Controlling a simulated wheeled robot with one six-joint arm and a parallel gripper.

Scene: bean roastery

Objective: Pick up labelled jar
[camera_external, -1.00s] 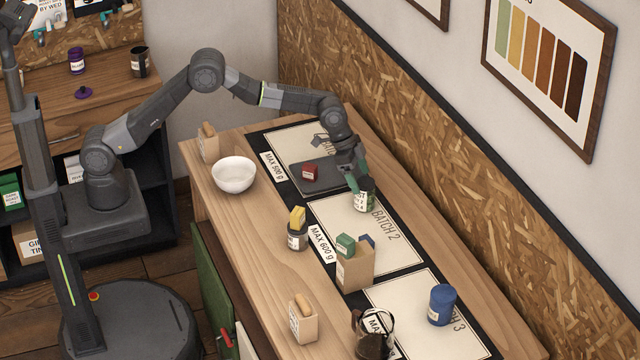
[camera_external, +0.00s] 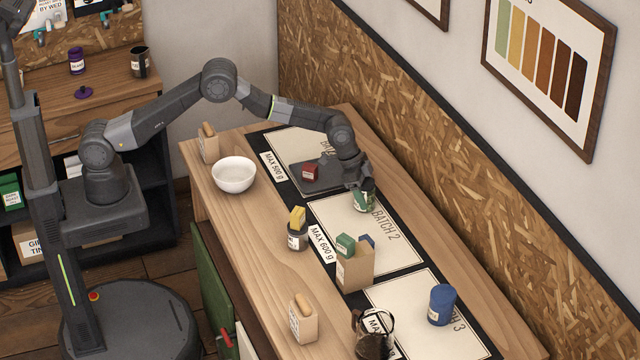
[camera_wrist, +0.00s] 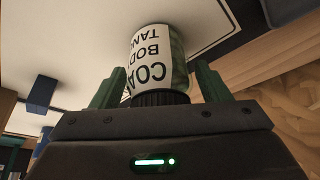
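The labelled jar (camera_external: 362,204) stands on the Batch 2 mat near its far-left end. It is green with a white label and a black lid. In the wrist view the jar (camera_wrist: 158,65) is between the two green fingers, its lid close to the palm and its label partly readable as "COA", "BODY", "TANG". My gripper (camera_external: 363,196) points down over the jar, with the fingers beside it. In the wrist view my gripper (camera_wrist: 160,80) looks open, with narrow gaps between the jar and the fingers. The external view partly hides the jar behind the fingers.
A dark tray (camera_external: 294,181) with a red block (camera_external: 310,172) lies beside the gripper. A paper bag (camera_external: 354,271), a dark jar with a yellow top (camera_external: 297,236), a white bowl (camera_external: 233,174) and a blue canister (camera_external: 441,305) stand around. The Batch 2 mat's middle is clear.

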